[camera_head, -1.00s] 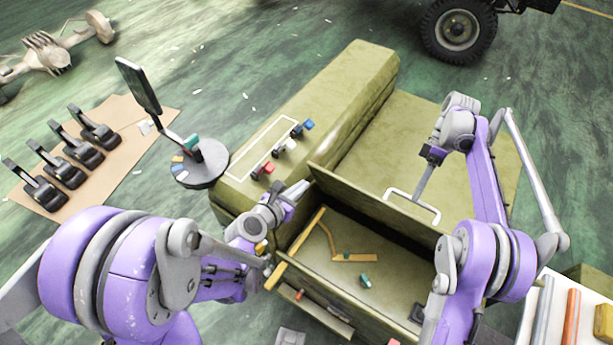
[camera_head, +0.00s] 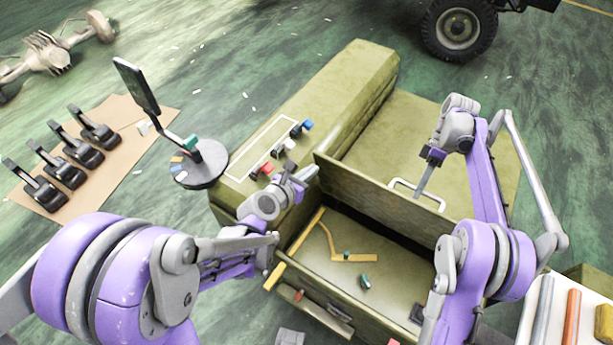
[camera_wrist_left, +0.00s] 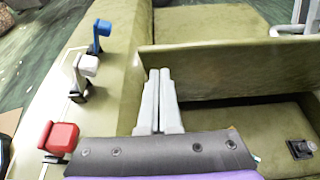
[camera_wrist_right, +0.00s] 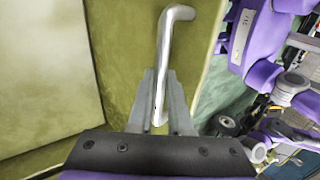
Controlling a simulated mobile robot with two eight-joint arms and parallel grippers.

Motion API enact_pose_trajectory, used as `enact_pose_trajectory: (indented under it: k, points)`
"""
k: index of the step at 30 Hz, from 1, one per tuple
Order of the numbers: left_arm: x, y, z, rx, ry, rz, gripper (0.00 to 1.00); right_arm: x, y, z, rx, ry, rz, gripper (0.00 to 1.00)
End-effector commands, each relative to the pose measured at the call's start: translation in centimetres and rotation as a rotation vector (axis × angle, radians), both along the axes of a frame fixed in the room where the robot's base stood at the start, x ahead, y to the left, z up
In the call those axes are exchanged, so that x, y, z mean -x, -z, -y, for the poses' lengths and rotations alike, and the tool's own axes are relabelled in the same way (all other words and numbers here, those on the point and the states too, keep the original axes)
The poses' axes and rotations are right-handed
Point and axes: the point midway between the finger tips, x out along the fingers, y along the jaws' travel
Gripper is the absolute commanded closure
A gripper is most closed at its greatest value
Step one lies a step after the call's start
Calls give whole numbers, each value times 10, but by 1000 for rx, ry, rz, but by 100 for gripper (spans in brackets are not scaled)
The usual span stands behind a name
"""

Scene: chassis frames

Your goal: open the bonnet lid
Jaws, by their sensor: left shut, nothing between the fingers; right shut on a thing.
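The bonnet lid (camera_head: 370,197) is an olive panel standing raised, close to upright, behind the open bay; it also shows in the left wrist view (camera_wrist_left: 230,70). Its white bar handle (camera_head: 418,192) is on the far face. My right gripper (camera_head: 424,186) is shut on this handle; in the right wrist view the handle (camera_wrist_right: 172,35) runs between the fingers (camera_wrist_right: 162,80). My left gripper (camera_head: 309,173) is shut and empty at the lid's left end. In the left wrist view its fingertips (camera_wrist_left: 160,72) overlap the lid's inner face; I cannot tell whether they touch.
The open bay (camera_head: 320,275) holds an orange strip (camera_head: 355,258) and a small teal piece (camera_head: 364,282). Red, white and blue switches (camera_head: 262,169) stand on the left ledge. A round stand with a screen (camera_head: 200,170) is further left. A white tray (camera_head: 545,315) is front right.

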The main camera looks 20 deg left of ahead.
Motion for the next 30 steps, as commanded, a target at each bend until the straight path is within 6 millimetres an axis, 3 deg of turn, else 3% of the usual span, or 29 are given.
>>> enact_pose_trajectory:
  k: [3,4,9,23,30]
  points:
    - [0,1,0,0,0,0,100,-3,7,1,4,2,12,100]
    - [0,1,0,0,0,0,100,-3,7,1,4,2,12,81]
    - [0,0,0,0,-1,0,100,-2,5,0,2,1,11,53]
    - [0,0,0,0,-1,0,100,-1,0,-2,-1,0,7,53]
    - [0,0,0,0,-1,0,100,-1,-33,-1,-1,0,7,53]
